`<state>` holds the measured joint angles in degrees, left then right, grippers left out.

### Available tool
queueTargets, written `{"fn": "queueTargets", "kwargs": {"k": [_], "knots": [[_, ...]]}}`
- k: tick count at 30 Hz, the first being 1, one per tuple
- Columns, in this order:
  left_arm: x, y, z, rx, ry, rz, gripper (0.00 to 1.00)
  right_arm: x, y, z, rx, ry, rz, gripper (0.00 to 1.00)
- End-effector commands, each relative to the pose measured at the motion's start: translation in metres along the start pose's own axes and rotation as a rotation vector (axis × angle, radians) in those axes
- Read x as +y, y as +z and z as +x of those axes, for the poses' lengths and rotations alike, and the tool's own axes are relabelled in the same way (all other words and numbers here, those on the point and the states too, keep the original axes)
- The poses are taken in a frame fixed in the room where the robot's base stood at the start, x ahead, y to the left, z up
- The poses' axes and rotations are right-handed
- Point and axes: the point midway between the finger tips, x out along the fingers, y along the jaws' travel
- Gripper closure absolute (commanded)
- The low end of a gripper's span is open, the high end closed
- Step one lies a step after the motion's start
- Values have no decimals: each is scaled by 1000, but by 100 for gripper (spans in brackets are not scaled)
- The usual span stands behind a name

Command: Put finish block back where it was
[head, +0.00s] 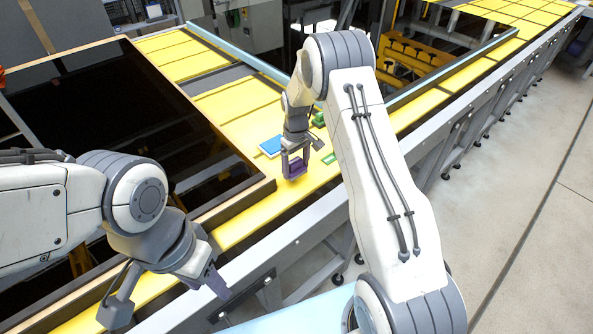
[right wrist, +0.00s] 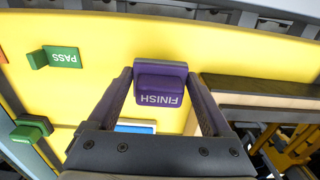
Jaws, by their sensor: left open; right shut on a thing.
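The purple finish block (head: 295,168) is between the fingers of my right gripper (head: 293,163), over the yellow surface. In the right wrist view the finish block (right wrist: 160,92) shows its FINISH lettering upside down, with a finger of my right gripper (right wrist: 160,78) on each side. I cannot tell whether the block touches the surface or hangs just above it. My left gripper (head: 167,297) is open and empty at the lower left, near the front rail and well away from the block.
A green PASS block (right wrist: 62,57) and another green block (right wrist: 30,129) stand on the yellow surface (right wrist: 100,95). A blue-and-white piece (head: 270,146) lies close to my right gripper. A dark framed panel edge (head: 245,198) lies left of it.

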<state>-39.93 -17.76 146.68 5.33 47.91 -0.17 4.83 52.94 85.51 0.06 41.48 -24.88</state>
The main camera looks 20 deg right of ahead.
Motion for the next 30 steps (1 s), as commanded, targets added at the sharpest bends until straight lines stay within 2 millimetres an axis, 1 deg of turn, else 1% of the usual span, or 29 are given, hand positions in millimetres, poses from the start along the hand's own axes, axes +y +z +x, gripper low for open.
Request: {"fn": "queueTargets", "kwargs": {"k": [1,3,8,16,20,21,30], "knots": [[1,0,-8,0,0,1,50,0,1,5,-4,-2,1,68],[1,-1,-15,0,0,2,50,0,2,16,-5,-2,1,68],[2,-1,-21,0,0,3,50,0,2,33,-3,-1,1,68],[1,-1,-19,0,0,3,50,1,1,36,0,0,1,68],[1,-1,-15,0,0,3,50,1,1,41,0,0,1,68],[1,-1,-17,0,0,3,50,1,1,39,0,0,1,1],[1,-1,-19,0,0,3,50,1,1,36,0,0,1,0]]}}
